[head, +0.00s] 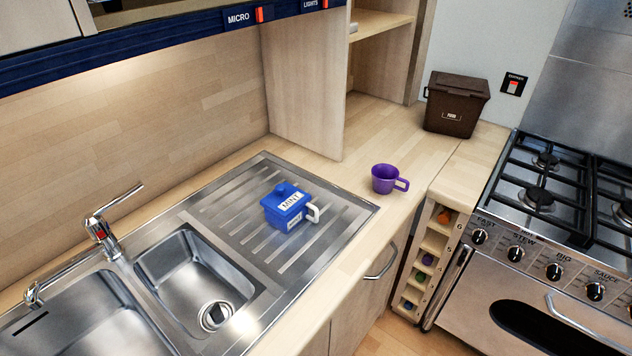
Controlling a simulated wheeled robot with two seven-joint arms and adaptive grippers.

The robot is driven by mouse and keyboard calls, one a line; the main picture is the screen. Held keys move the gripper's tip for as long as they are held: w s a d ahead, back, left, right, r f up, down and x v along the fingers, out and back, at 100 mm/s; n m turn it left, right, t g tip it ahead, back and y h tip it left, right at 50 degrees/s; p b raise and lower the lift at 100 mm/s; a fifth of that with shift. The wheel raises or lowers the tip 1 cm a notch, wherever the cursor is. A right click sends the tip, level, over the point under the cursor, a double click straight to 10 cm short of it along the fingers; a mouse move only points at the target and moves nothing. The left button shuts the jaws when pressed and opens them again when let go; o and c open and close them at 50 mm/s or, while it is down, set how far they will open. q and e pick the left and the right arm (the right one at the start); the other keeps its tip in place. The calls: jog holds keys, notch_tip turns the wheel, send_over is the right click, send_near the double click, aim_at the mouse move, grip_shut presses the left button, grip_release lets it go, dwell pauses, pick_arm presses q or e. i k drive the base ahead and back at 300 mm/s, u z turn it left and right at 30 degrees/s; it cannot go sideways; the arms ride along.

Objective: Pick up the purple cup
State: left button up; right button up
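The purple cup (384,179) stands upright on the wooden worktop, just right of the steel drainboard's corner. Its handle points to the right. Its opening faces up and looks empty. Nothing is touching it. Neither of my grippers shows in the head view.
A blue pot labelled MINT (287,207) stands on the drainboard (235,212), left of the cup. A brown lidded bin (456,104) is behind it at the back right. The gas range (545,180) is to the right. A tap (103,232) rises by the sinks. Worktop around the cup is clear.

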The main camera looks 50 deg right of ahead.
aim_at(384, 176)
jog(key=u, duration=1.45)
jog(key=k, duration=1.65)
jog(key=z, duration=1.4)
